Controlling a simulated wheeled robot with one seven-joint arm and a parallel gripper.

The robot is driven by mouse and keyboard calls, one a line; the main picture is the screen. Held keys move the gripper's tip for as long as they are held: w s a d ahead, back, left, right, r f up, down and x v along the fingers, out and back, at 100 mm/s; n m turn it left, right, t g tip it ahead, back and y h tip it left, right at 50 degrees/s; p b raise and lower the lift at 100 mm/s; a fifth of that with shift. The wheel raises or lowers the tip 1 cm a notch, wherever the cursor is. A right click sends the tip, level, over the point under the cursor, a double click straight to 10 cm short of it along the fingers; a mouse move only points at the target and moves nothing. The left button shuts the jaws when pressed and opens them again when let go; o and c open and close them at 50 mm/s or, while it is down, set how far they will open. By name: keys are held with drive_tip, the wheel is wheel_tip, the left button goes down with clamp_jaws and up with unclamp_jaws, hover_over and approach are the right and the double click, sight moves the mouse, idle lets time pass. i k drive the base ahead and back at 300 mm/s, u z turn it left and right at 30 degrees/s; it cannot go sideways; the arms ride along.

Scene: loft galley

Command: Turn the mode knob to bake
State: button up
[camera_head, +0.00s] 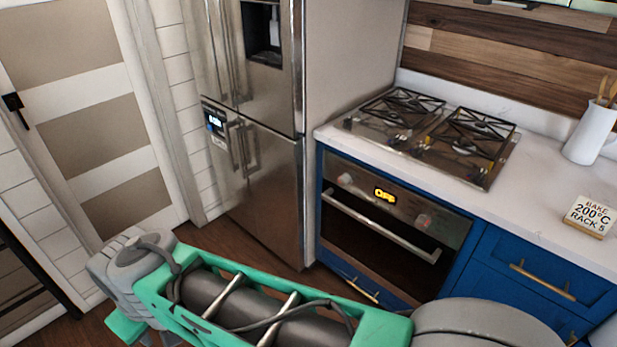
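The built-in oven (378,240) sits below the counter in blue cabinetry, with its door shut. Its control panel has a left knob (345,180) and a right knob (424,221), with a lit display (385,195) between them reading "OFF". The knob labels are too small to read, so I cannot tell which is the mode knob or where either pointer stands. My green and grey arm crosses the bottom of the view, in front of and below the oven. My gripper is not visible.
The oven handle (380,226) sticks out below the panel. A gas cooktop (432,133) is above. A card (591,215) on the counter reads "BAKE 200°C RACK 5", near a white utensil jug (591,132). A steel fridge (262,190) stands left; wooden floor lies between.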

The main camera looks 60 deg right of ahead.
sight(345, 180)
drive_tip(key=z, duration=0.15)
drive_tip(key=i, duration=0.95)
drive_tip(key=z, duration=1.05)
drive_tip(key=i, duration=0.75)
drive_tip(key=z, duration=0.6)
